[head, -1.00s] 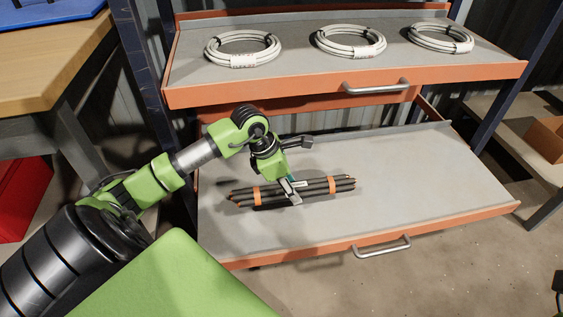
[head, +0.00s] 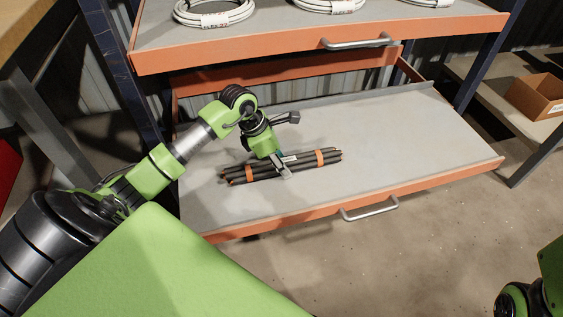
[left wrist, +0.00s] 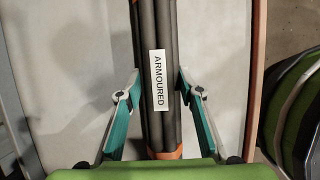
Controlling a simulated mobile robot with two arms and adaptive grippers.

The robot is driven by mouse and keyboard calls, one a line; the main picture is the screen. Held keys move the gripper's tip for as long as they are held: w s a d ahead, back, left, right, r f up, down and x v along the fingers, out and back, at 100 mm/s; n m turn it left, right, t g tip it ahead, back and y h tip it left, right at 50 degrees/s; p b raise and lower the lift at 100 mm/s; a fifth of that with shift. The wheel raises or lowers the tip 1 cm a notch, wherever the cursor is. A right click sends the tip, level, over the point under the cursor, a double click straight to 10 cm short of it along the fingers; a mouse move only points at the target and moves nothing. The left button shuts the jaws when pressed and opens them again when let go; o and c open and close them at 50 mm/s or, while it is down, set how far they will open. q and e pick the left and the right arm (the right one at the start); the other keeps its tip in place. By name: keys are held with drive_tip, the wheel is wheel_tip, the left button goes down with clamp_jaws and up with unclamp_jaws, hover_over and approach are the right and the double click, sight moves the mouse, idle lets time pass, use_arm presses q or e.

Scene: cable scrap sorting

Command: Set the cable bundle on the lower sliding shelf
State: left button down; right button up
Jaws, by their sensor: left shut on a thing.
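The cable bundle (head: 268,170) is several dark, straight lengths with orange bands. In the left wrist view the bundle (left wrist: 170,45) carries a white label reading ARMOURED. My left gripper (head: 284,170) is shut across the middle of it, with one teal finger on each side in the wrist view (left wrist: 158,90). The bundle lies level over the left part of the lower sliding shelf (head: 400,150), which is pulled out and has a grey top and orange edge. I cannot tell whether the bundle touches the shelf. My right gripper is out of view.
The upper shelf (head: 440,32) holds white cable coils (head: 215,14). The lower shelf is clear to the right of the bundle, with a metal handle (head: 370,210) at its front. A cardboard box (head: 537,97) sits on a side rack at right.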

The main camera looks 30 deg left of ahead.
use_arm(q)
drive_tip(key=shift+w+r, duration=0.1)
drive_tip(key=shift+r, duration=0.05)
drive_tip(key=c, duration=1.4)
unclamp_jaws()
